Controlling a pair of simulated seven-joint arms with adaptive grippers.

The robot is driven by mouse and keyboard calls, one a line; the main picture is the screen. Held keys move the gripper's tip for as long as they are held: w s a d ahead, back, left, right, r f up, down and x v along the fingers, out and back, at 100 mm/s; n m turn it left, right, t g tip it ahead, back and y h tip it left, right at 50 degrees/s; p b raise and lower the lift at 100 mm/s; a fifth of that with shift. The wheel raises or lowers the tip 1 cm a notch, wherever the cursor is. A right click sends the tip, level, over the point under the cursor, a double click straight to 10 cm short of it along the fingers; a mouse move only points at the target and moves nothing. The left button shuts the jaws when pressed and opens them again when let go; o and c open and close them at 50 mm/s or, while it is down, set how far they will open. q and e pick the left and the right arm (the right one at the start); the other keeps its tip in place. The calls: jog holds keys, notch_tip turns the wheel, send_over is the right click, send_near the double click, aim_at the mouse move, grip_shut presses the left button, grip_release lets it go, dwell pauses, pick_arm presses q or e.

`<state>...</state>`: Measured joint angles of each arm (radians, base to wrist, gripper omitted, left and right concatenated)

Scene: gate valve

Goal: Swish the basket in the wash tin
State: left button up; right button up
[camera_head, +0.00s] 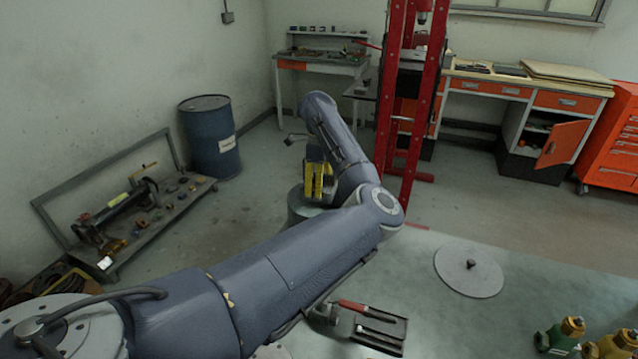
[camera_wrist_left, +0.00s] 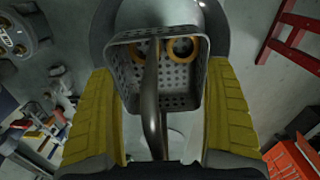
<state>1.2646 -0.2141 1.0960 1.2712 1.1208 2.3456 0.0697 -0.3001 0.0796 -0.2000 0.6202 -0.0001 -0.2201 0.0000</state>
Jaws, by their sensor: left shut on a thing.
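My left gripper (camera_head: 318,181) has yellow finger pads and is over the grey round wash tin (camera_head: 297,211), which my arm partly hides. In the left wrist view, the basket (camera_wrist_left: 172,101) is a grey perforated square box with two brass-coloured rings (camera_wrist_left: 180,48) inside. Its dark curved handle (camera_wrist_left: 152,95) runs down between the yellow fingers, and the gripper is shut on it. The tin's round grey rim (camera_wrist_left: 101,32) shows behind the basket. I cannot tell how deep the basket is in the tin. The basket is hidden in the head view. My right gripper is out of view.
A round lid-like plate with a knob (camera_head: 470,282) lies on the grey table (camera_head: 440,325). A dark tray (camera_head: 378,333) with red-handled tools is near the front. Green (camera_head: 562,337) and yellow (camera_head: 612,346) valve-like parts stand at the right front corner. The table's middle is clear.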

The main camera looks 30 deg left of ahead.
pick_arm(q)
jog(key=shift+r, duration=0.15)
jog(key=shift+r, duration=1.3)
jog(key=shift+d, duration=0.1)
